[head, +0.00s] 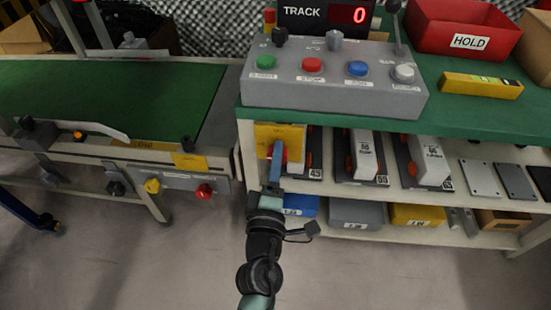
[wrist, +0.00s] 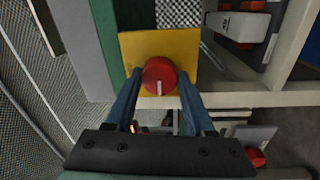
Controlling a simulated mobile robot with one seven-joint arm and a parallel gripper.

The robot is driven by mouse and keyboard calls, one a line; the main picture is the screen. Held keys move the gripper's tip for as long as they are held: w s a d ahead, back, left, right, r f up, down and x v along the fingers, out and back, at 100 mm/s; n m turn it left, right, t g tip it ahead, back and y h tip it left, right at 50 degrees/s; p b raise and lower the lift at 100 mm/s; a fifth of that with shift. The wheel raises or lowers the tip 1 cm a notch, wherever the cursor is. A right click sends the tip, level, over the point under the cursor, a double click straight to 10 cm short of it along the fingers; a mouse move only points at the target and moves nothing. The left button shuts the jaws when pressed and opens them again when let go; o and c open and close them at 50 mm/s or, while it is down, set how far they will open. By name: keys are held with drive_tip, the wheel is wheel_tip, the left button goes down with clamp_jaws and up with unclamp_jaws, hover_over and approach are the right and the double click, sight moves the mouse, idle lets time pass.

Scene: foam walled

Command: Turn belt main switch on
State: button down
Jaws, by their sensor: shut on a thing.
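The belt main switch is a red round knob (wrist: 159,74) with a white pointer line, on a yellow plate (wrist: 188,43). The line lies at the lower edge of the knob in the wrist view, about upright. In the head view the yellow plate (head: 292,132) is on the left front of the green-topped bench, and the knob is mostly hidden behind my fingers. My gripper (head: 277,152) is at the plate. In the wrist view its two blue fingers (wrist: 159,88) stand on the left and right of the knob, shut on it.
A grey control box (head: 335,98) with coloured buttons stands on the bench above the plate. A green conveyor belt (head: 110,95) is at left, with a yellow knob (head: 152,186) and red button (head: 204,191) below. Shelves with labelled units (head: 367,155) are right of my gripper.

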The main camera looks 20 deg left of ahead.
drive_tip(key=shift+f, duration=0.1)
idle(0.3)
drive_tip(key=shift+c, duration=1.3)
unclamp_jaws()
drive_tip(key=shift+s, duration=0.1)
drive_tip(key=b+v, duration=0.1)
drive_tip(key=v, duration=1.1)
drive_tip(key=shift+s, duration=0.4)
drive_tip(key=shift+d, duration=0.1)
